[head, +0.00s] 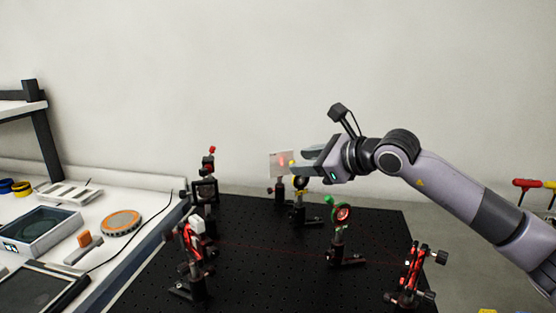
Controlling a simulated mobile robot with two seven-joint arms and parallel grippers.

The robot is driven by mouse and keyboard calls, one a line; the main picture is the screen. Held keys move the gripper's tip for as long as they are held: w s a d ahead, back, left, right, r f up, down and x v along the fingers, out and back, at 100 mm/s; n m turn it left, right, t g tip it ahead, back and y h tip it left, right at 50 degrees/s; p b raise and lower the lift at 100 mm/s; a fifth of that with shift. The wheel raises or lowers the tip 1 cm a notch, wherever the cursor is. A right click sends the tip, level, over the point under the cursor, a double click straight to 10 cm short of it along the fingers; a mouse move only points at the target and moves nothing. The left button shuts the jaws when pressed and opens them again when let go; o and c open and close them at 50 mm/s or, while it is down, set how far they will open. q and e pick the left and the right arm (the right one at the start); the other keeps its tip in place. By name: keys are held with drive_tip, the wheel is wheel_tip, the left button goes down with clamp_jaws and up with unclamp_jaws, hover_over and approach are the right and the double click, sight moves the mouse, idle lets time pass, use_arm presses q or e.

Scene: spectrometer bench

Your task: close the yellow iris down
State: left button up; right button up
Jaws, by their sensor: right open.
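The yellow iris (299,184) stands on a black post at the back of the black breadboard. It is small in the head view, and its upper part is partly covered by my right gripper (303,161). My right gripper comes in from the right and is open, its fingers pointing left just above the iris. A small yellow knob or tip shows near the fingertips; I cannot tell whether a finger touches it. How far the iris aperture is open cannot be made out. My left gripper is not in view.
A white card (280,163) with a red light spot stands behind the fingertips. A green iris (342,213) stands in front, and red-marked mounts (411,268) stand front right and left (193,244). A side bench (120,250) with trays lies left.

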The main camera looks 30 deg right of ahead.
drive_tip(key=p+x, duration=0.1)
drive_tip(key=x, duration=0.3)
drive_tip(key=shift+w+a+p, duration=0.1)
drive_tip(key=shift+w+p, duration=0.15)
drive_tip(key=shift+p, duration=0.05)
drive_tip(key=shift+x, duration=0.95)
drive_tip(key=shift+f, duration=0.1)
clamp_jaws()
